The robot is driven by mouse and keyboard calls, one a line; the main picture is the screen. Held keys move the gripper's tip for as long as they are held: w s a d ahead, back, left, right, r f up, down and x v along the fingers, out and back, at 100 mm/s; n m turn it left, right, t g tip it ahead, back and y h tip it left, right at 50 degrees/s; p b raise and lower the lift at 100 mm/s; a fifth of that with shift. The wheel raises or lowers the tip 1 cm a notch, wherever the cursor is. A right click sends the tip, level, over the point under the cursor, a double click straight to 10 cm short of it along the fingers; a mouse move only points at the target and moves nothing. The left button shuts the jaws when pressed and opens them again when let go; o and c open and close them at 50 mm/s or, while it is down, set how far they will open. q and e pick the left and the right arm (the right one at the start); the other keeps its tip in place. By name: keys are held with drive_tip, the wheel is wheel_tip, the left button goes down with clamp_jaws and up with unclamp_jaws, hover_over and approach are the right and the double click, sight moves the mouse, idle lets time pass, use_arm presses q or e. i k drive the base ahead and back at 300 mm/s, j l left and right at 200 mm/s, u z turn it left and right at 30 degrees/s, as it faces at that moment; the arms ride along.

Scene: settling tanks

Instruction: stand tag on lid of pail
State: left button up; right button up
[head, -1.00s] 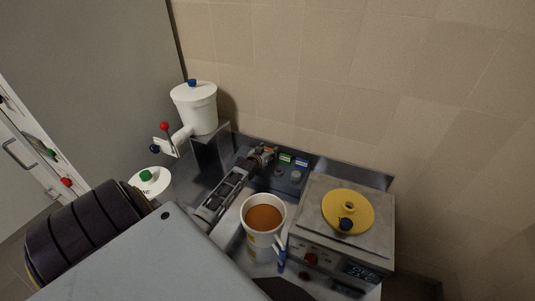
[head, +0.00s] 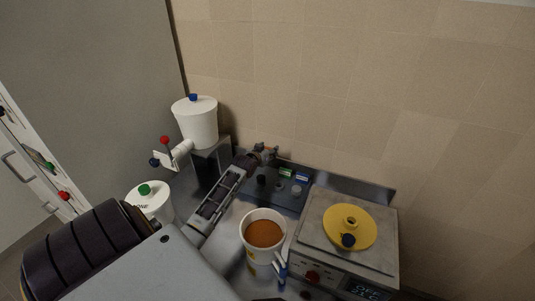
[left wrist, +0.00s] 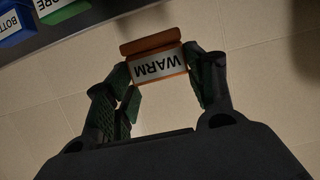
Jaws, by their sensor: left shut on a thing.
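My left gripper (head: 265,153) is shut on a small tag with an orange-brown edge, at the back of the bench near the tiled wall. In the left wrist view the gripper (left wrist: 163,88) grips the tag (left wrist: 157,64) between both fingers; its pale face reads WARM, upside down. The tag is raised, with wall behind it. A white pail (head: 148,197) with a green-knobbed lid stands at the left, partly hidden by my arm. Another white vessel (head: 197,124) has a blue-knobbed lid. Which one is the task's pail, I cannot tell. My right gripper is not identifiable.
A green tag (head: 286,173) and a blue tag (head: 302,178) stand on a dark panel. An open white container (head: 264,253) holds brown liquid in front. A yellow disc (head: 365,222) lies on the grey device at right. The wall closes off the back.

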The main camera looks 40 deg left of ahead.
sight(153, 186)
drive_tip(key=k+l, duration=0.25)
drive_tip(key=k, duration=0.25)
drive_tip(key=k+l, duration=0.2)
drive_tip(key=k, duration=0.25)
